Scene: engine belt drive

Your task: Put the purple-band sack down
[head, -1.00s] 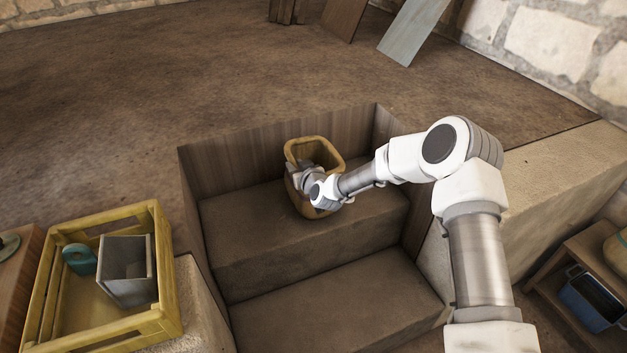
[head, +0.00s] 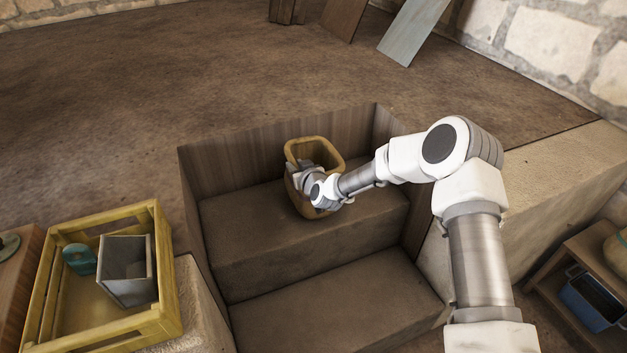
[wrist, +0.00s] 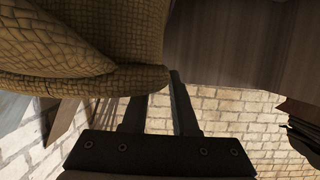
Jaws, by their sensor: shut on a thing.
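A tan woven open-topped container (head: 325,158), shaped like a basket or stiff sack, is on or just above the upper step of the recess. I cannot tell whether it touches the step. No purple band shows on it. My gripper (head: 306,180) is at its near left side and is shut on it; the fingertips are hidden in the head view. In the wrist view the woven side (wrist: 85,45) fills the upper left, and the dark fingers of my gripper (wrist: 158,100) reach up to its lower edge.
The recess has an upper step (head: 260,225) and a lower step (head: 330,305), both with bare room. A yellow crate (head: 165,255) at the left holds a grey box (head: 127,272) and a teal item (head: 80,260). A blue bin (head: 590,300) sits on a shelf at the right.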

